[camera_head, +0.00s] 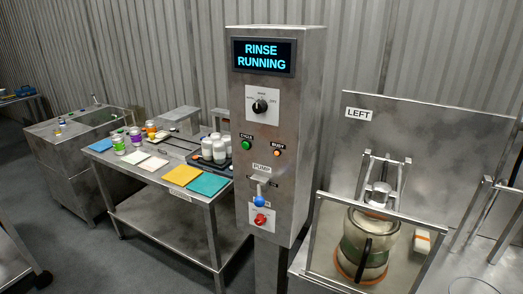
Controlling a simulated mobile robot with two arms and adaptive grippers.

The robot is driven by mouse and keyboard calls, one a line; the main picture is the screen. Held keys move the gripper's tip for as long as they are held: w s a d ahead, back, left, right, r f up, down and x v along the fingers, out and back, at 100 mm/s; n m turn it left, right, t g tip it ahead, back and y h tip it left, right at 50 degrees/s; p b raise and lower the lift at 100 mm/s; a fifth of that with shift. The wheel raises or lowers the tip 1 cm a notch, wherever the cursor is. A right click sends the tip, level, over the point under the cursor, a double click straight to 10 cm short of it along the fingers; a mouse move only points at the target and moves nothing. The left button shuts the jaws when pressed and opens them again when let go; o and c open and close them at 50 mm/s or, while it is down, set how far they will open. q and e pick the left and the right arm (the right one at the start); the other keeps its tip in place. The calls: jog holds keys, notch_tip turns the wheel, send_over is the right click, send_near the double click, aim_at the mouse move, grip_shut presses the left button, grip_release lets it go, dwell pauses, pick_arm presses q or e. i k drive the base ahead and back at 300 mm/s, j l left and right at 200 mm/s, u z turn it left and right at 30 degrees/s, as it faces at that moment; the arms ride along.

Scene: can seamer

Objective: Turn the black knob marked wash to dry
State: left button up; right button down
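The black knob (260,106) sits on a white plate (262,92) on the front of a grey metal control column (308,120). Small words are printed around the knob, too small to read surely, and I cannot tell exactly where its pointer aims. The display (264,55) above it reads "RINSE RUNNING" in blue letters. Neither of my grippers is in view, and nothing touches the knob.
Below the knob are a green button (246,145), an orange lamp (277,152), a blue-tipped pump lever (259,201) and a red knob (260,219). A steel table (222,213) with jars stands left. A guarded machine (372,235) stands right, beneath a "LEFT" sign.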

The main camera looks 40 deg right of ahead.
aim_at(260, 106)
jog(key=z, duration=1.65)
